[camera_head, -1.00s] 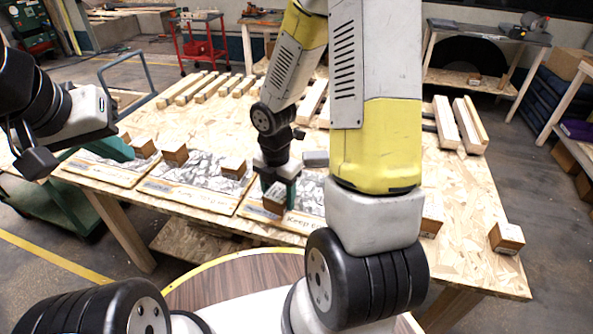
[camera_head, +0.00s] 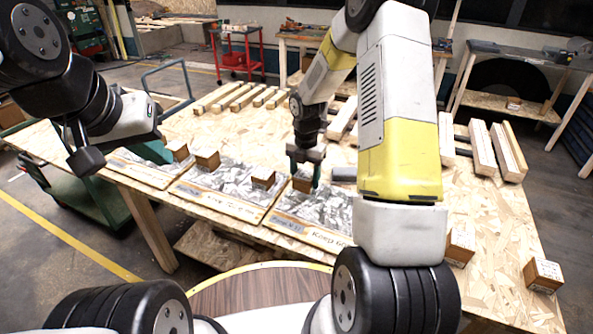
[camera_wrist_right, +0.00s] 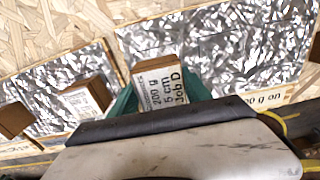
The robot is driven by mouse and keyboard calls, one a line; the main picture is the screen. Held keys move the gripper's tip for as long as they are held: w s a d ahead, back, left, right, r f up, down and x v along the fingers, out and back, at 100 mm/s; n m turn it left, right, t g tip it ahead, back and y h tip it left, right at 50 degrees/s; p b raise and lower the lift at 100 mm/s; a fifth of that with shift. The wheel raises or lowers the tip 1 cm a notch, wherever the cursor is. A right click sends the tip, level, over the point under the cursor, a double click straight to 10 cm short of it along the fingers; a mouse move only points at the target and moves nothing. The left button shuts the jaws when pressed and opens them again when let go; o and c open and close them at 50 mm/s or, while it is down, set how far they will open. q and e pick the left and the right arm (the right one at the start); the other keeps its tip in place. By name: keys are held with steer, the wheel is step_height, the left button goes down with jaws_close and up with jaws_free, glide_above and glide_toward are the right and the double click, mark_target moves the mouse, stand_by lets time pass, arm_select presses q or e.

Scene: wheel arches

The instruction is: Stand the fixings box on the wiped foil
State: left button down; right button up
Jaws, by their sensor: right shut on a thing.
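My right gripper (camera_head: 305,168) is shut on a small brown cardboard box (camera_head: 301,184) with a white label. In the right wrist view the held box (camera_wrist_right: 158,84) reads "200 g", "5 cm" and "Job D", between green fingers. It is over the left part of the rightmost foil panel (camera_head: 325,208); I cannot tell whether it touches the foil. Other crinkled foil panels are in the middle (camera_head: 228,186) and at the left (camera_head: 135,168). Which foil is wiped is not clear. My left gripper (camera_head: 153,151) is over the left panel, its fingers partly hidden.
Two more boxes (camera_head: 461,245) (camera_head: 543,273) stand at the table's right. Wooden bars (camera_head: 482,150) lie behind. Bare chipboard table (camera_head: 490,215) is free at right.

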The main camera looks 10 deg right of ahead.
mark_target(305, 186)
steer(key=shift+f, duration=1.7)
steer(key=shift+f, duration=0.1)
steer(key=o, duration=1.6)
